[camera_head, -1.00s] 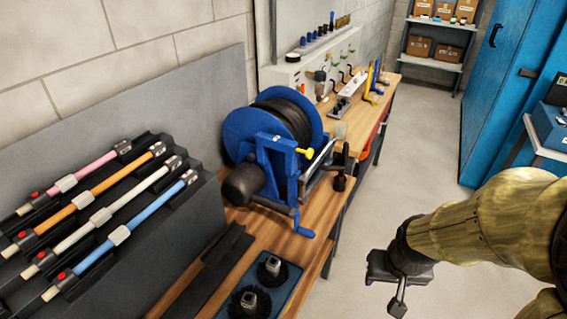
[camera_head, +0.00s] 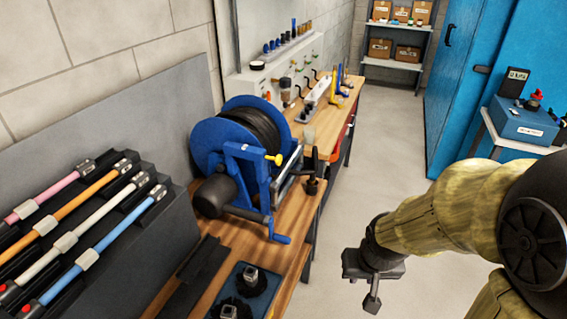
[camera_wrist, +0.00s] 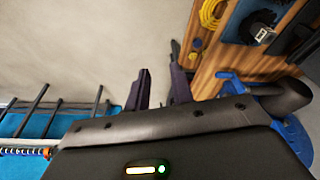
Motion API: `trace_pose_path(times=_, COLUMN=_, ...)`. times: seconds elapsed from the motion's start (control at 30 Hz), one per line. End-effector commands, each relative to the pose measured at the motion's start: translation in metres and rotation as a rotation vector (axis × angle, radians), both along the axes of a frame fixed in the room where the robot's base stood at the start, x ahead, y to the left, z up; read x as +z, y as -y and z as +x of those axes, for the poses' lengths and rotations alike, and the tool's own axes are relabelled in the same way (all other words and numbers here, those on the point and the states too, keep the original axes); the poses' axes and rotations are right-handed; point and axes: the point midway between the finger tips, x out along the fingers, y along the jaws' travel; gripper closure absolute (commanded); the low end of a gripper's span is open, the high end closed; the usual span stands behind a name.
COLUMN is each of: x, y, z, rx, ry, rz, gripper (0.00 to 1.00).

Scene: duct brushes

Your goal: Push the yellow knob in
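The yellow knob (camera_head: 274,159) is small and sits on the right side of the blue frame of a hose reel (camera_head: 240,165), above its blue crank arm. The reel holds a black hose and stands on the wooden workbench (camera_head: 286,262). My gripper (camera_head: 372,300) hangs over the floor to the right of the bench, well apart from the knob and lower in the picture. In the wrist view, the two dark fingers of my gripper (camera_wrist: 160,70) stand apart with nothing between them. The yellow knob cannot be made out in the wrist view.
Round black brushes (camera_head: 250,282) lie in a blue tray at the bench's near end. A rack of coloured rods (camera_head: 90,255) stands at the left. A blue cabinet (camera_head: 455,100) and a table with a blue box (camera_head: 522,122) are at the right. The aisle floor (camera_head: 385,150) is clear.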

Motion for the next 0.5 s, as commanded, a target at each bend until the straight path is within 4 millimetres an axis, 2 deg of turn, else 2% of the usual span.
trace_pose_path(times=0.03, x=-0.003, y=0.000, z=0.007, rx=-0.015, ry=0.018, rz=0.003, gripper=0.87)
trace_pose_path(times=0.1, x=-0.008, y=0.000, z=0.022, rx=-0.044, ry=0.062, rz=0.012, gripper=1.00)
trace_pose_path(times=0.27, x=-0.023, y=-0.008, z=0.071, rx=-0.143, ry=0.215, rz=0.093, gripper=1.00)
trace_pose_path(times=0.5, x=-0.032, y=-0.038, z=0.139, rx=-0.297, ry=0.439, rz=0.377, gripper=1.00)
